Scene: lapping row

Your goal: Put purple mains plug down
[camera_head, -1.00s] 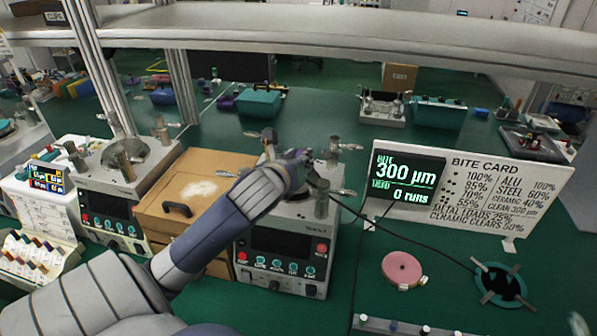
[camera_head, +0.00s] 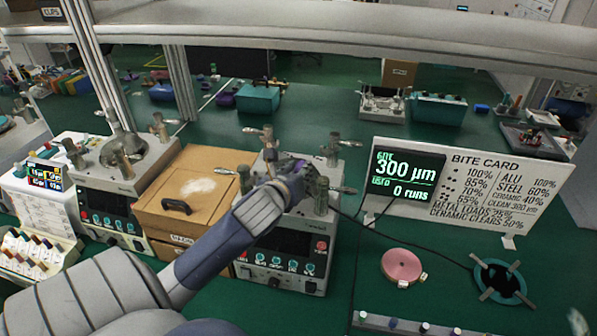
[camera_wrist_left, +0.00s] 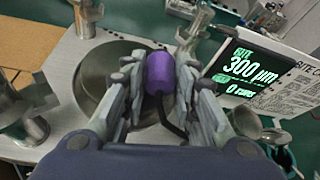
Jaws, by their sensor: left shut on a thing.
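The purple mains plug (camera_wrist_left: 159,74) is in the left wrist view, held between the fingers of my left gripper (camera_wrist_left: 153,80). A dark cable runs from it. In that view the plug is over the round metal plate (camera_wrist_left: 104,70) on top of a lapping machine. In the head view my left gripper (camera_head: 296,178) is above the right-hand lapping machine (camera_head: 285,245), and mostly hides the plug. I cannot tell whether the plug touches the machine. My right gripper is not in view.
Metal posts with handles (camera_head: 321,195) stand around the machine top. A wooden box (camera_head: 190,195) is to its left. The bite card (camera_head: 470,190) and its display (camera_head: 405,178) stand to the right. A pink disc (camera_head: 402,265) and a dark round fixture (camera_head: 499,282) lie on the green bench.

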